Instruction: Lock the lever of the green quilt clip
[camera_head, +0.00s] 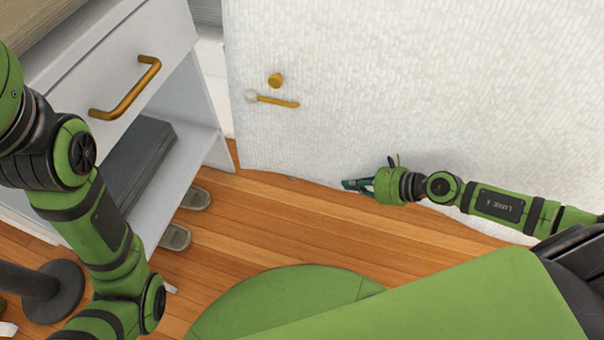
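A white, finely quilted sheet (420,80) fills the upper right and ends low near the floor. My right gripper (366,187) is at its lower edge, pointing left, at the end of the arm from the right. A small dark teal piece (353,184) shows at its fingertips; it may be the green quilt clip, but I cannot tell it surely from the fingers. No lever can be made out there, and whether the fingers are closed is too small to see. My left arm comes in from the left and runs down; its gripper is outside the picture.
A white cabinet (105,75) with a gold drawer handle (126,90) stands at left, near my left arm. A gold knob (275,80) and gold lever (277,102) show on the white surface. Grey slippers (176,237) lie on the wooden floor (270,230), which is clear in the middle.

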